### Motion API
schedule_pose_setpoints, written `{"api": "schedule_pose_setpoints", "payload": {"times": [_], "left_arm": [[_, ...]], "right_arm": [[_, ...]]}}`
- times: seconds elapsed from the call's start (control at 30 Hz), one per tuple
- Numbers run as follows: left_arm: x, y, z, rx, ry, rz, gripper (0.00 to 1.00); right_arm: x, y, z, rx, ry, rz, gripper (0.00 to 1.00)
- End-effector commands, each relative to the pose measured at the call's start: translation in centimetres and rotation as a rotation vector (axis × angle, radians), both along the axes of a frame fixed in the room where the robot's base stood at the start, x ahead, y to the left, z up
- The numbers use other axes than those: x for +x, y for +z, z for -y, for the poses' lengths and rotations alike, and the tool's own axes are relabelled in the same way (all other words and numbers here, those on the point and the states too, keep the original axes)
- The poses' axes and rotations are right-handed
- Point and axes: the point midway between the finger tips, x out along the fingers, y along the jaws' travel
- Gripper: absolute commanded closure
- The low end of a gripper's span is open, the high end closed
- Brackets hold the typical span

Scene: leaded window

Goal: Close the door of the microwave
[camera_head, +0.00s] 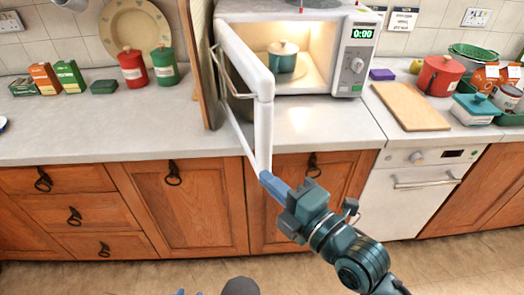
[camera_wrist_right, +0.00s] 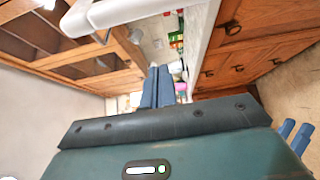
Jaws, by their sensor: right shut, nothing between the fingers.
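The white microwave (camera_head: 355,58) stands on the counter with its lit cavity showing and a teal lidded pot (camera_head: 283,57) inside. Its door (camera_head: 262,85) is wide open, swung out toward me from the left side, with a handle on its left face. My right gripper (camera_head: 268,180) is shut and empty, its blue fingertips at the lower end of the door's free edge; I cannot tell whether they touch. In the right wrist view the fingers (camera_wrist_right: 158,88) lie together, and a white part, likely the door (camera_wrist_right: 115,12), is close above. My left gripper (camera_wrist_right: 294,134) shows two separated blue fingers at the right.
A wooden board (camera_head: 204,60) stands upright left of the door. Red and green canisters (camera_head: 132,68) and boxes are farther left. A cutting board (camera_head: 410,106), red pot (camera_head: 440,75) and a teal container (camera_head: 478,108) are to the right. The counter (camera_head: 310,120) before the microwave is clear.

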Motion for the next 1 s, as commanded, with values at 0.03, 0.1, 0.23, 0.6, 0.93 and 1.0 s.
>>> {"api": "schedule_pose_setpoints", "payload": {"times": [0.03,0.1,0.23,0.6,0.93,1.0], "left_arm": [[0.0,0.2,0.0,0.001,0.001,-0.001,0.69],[0.0,0.4,-0.1,0.003,0.001,-0.002,0.69],[-0.1,0.5,-0.3,0.008,0.003,-0.010,0.69],[0.3,1.0,-0.6,0.025,-0.002,-0.015,0.69],[0.1,0.9,-0.6,0.028,-0.005,-0.022,0.69],[0.1,0.9,-0.6,0.028,-0.005,-0.022,0.69]], "right_arm": [[0.5,0.2,-0.3,0.002,-0.001,0.000,1.00],[1.4,0.3,-1.0,0.005,-0.002,0.000,1.00],[3.6,0.3,-2.6,0.006,-0.002,-0.002,1.00],[8.3,0.1,-3.5,-0.002,-0.003,-0.004,1.00],[8.8,-0.1,-1.6,0.002,-0.001,-0.004,1.00],[8.8,-0.1,-1.6,0.002,-0.001,-0.004,1.00]]}}
